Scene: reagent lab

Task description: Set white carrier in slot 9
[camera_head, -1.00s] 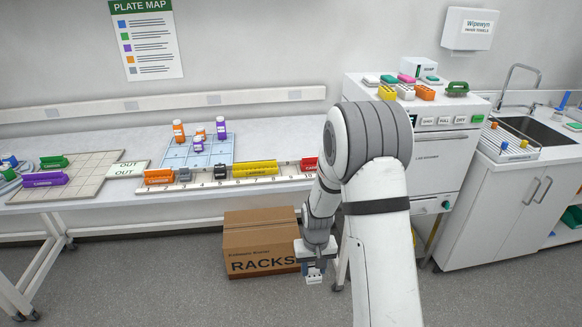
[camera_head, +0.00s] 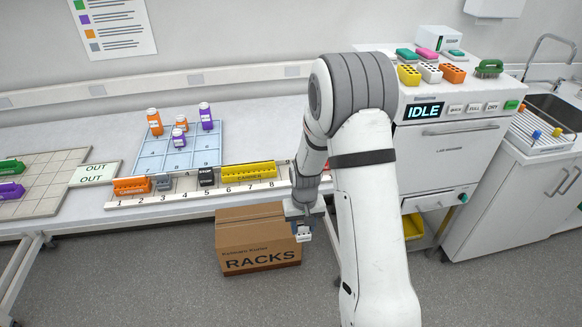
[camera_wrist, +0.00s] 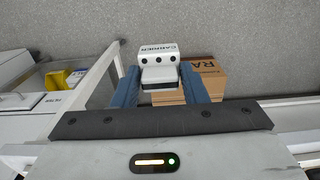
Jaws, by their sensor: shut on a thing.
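My gripper (camera_head: 303,226) hangs in front of the bench edge, beside the cardboard box in the picture, and is shut on the white carrier (camera_head: 304,237). In the wrist view the carrier (camera_wrist: 157,50) sits between the two blue fingers of my gripper (camera_wrist: 159,82), with its lettering at the far side. The numbered rail (camera_head: 225,192) runs along the bench's front edge. A yellow carrier (camera_head: 249,171) covers about slots 6 to 8. Slot 9 lies just right of it, close to my arm; my arm hides the rail's right end.
On the rail stand an orange carrier (camera_head: 132,186), a grey block (camera_head: 163,183) and a black stop (camera_head: 206,176). A blue grid tray (camera_head: 155,160) with several bottles lies behind. A cardboard box (camera_head: 245,245) stands below the bench. The lab washer (camera_head: 455,150) is right of my arm.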

